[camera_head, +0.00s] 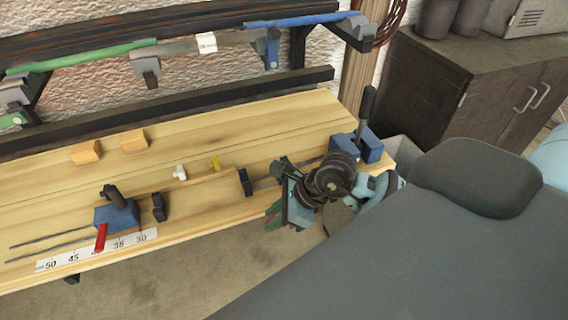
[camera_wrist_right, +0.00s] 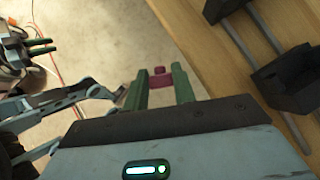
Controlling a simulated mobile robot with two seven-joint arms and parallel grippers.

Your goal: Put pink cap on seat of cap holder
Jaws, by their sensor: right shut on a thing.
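My right gripper (camera_head: 273,214) hangs at the bench's front edge in the head view. In the right wrist view its two green fingers (camera_wrist_right: 161,80) are shut on the small pink cap (camera_wrist_right: 157,78), above the floor and beside the bench. The cap is hidden in the head view. A white cap (camera_head: 180,172) and a yellow cap (camera_head: 214,165) stand along a pale wooden strip (camera_head: 196,178) on the bench. This strip may be the cap holder; its seats are too small to make out. Green fingers, apparently my left gripper (camera_wrist_right: 40,47), show far off at the wrist view's left.
A blue clamp block (camera_head: 116,215) with a red handle, black supports (camera_head: 159,207) on rods and a second blue block (camera_head: 371,146) stand on the bench (camera_head: 50,190). Two orange wooden blocks (camera_head: 86,152) lie behind. A rack (camera_head: 170,110) runs along the wall.

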